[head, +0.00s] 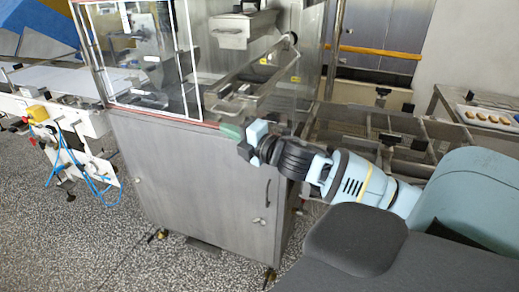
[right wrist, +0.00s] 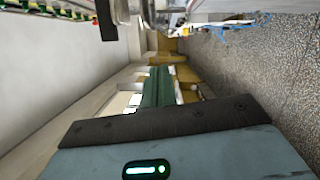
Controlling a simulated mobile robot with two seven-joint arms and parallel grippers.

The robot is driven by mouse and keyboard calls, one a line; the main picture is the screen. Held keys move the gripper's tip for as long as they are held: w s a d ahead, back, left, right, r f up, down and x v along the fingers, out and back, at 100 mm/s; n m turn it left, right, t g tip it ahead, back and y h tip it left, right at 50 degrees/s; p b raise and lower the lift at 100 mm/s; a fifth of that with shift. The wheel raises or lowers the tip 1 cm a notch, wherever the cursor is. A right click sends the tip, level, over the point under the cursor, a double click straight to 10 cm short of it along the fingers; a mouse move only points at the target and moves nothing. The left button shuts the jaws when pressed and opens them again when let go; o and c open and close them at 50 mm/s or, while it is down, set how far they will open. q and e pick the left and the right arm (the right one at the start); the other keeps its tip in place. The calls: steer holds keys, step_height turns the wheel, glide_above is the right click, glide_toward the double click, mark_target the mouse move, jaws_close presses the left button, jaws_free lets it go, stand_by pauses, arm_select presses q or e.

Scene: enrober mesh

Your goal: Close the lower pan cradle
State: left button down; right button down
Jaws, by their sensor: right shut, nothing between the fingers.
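The metal machine cabinet (head: 195,170) stands in the middle of the head view. In its open bay a lower metal pan or cradle (head: 235,106) sticks out below an upper metal box with a handle (head: 232,36). I take the lower one to be the lower pan cradle; how far out it is, I cannot tell. My right gripper (head: 232,131) is at the cabinet's top front edge, below the lower pan and apart from it in the picture. Its green fingers are shut and empty; they also show in the right wrist view (right wrist: 158,86). My left gripper is out of view.
A clear guard panel (head: 150,60) closes the bay's left side. A conveyor (head: 65,82) with blue hoses stands at left. A metal frame (head: 370,145) and a tray of brown pieces (head: 487,118) are at right. Speckled floor (head: 80,240) is open in front.

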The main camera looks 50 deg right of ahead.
steer(key=s+d, duration=0.1)
steer(key=s, duration=0.9)
steer(key=shift+d+f, duration=0.2)
steer(key=shift+p, duration=0.3)
